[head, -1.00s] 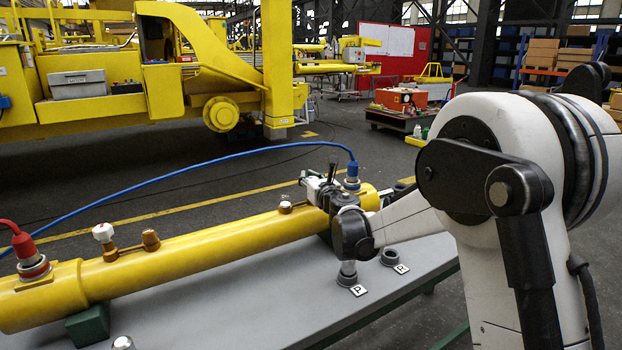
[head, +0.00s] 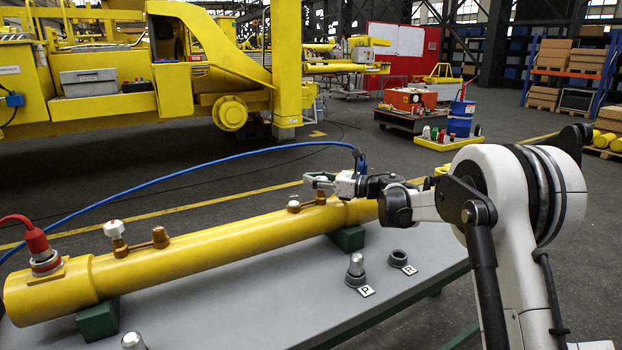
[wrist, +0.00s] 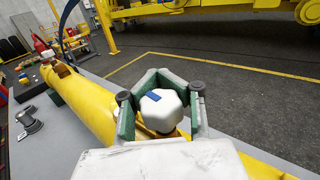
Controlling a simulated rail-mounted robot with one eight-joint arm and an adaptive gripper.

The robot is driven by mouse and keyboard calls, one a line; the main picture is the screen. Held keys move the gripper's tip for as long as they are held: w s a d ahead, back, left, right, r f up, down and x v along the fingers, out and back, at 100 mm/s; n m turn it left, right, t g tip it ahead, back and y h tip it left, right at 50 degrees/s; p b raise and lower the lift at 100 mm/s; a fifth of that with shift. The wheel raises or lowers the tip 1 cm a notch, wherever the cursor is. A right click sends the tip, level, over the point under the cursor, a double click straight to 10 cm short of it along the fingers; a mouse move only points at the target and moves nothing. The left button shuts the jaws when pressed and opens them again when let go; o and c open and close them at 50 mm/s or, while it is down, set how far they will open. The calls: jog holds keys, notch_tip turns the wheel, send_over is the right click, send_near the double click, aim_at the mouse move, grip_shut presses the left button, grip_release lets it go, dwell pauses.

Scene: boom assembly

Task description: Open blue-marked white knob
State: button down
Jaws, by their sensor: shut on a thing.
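The blue-marked white knob (wrist: 160,110) shows in the wrist view as a white cap with a small blue patch on top, above a dark stem. My gripper (wrist: 161,92) is around it, with green-padded fingers on both sides. In the head view my gripper (head: 320,182) is at the right part of the yellow cylinder (head: 205,237), shut on the knob, which is mostly hidden there by the fingers. Another white knob (head: 114,229) stands on the cylinder's left part, beside a brown fitting (head: 160,237).
A small white-topped fitting (head: 293,205) stands just left of my gripper. A blue hose (head: 200,183) arches behind the cylinder. A red connector (head: 38,245) is at its left end.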

jog(key=shift+s+d+f+n+g, duration=0.15)
jog(key=shift+n+g, duration=0.35)
jog(key=shift+g, duration=0.3)
jog(key=c, duration=2)
grip_release()
jog(key=shift+d, duration=0.2)
jog(key=o, duration=0.5)
jog(key=shift+a, duration=0.2)
jog(key=d, duration=0.4)
jog(key=s+d, duration=0.1)
jog(key=d, duration=0.3)
jog(key=s+d, duration=0.1)
jog(key=d, duration=0.3)
jog(key=shift+r, duration=0.2)
